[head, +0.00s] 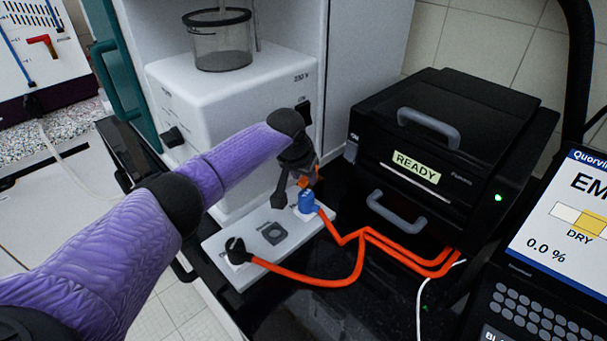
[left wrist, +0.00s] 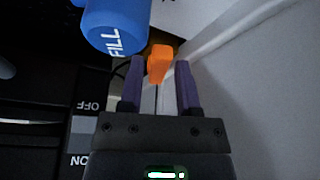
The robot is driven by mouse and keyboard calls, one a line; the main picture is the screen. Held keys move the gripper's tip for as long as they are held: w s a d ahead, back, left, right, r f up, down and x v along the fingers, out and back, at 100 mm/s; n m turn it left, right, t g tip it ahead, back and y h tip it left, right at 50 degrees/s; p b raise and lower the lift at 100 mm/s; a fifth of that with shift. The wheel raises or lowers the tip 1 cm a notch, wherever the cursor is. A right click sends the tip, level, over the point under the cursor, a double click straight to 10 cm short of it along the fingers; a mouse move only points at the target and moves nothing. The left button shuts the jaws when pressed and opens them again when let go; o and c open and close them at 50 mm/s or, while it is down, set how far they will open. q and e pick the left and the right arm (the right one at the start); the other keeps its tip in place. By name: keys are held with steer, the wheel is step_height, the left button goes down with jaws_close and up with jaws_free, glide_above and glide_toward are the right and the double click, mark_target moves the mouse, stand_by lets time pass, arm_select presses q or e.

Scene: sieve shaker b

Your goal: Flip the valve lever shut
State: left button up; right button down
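A blue valve body (head: 308,202) stands on a white plate, with a small orange lever (head: 305,182) beside its top. In the left wrist view the blue body (left wrist: 115,25) is marked FILL, and the orange lever (left wrist: 160,62) shows between the fingertips. My left gripper (head: 302,178) reaches down over the valve and partly hides it. In the left wrist view the left gripper (left wrist: 160,75) is open, with a gap on each side of the lever. Whether a finger touches the blue body is unclear. My right gripper is not in view.
The white plate (head: 225,262) has a black fitting (head: 237,250) with an orange hose (head: 300,278). A black READY unit (head: 430,165) stands right. A white machine body (head: 230,95) rises behind my arm, carrying a glass vessel (head: 220,45). An ON/OFF switch (left wrist: 85,133) is near the gripper.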

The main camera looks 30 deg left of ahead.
arm_select(q)
jaws_close()
steer(key=shift+a+m+h, duration=0.25)
steer(key=shift+m+h, duration=0.05)
steer(key=shift+m, duration=0.4)
steer(key=shift+o, duration=1.8)
jaws_free()
steer(key=p+v, duration=0.4)
steer(key=v, duration=0.6)
steer(key=shift+p, duration=0.3)
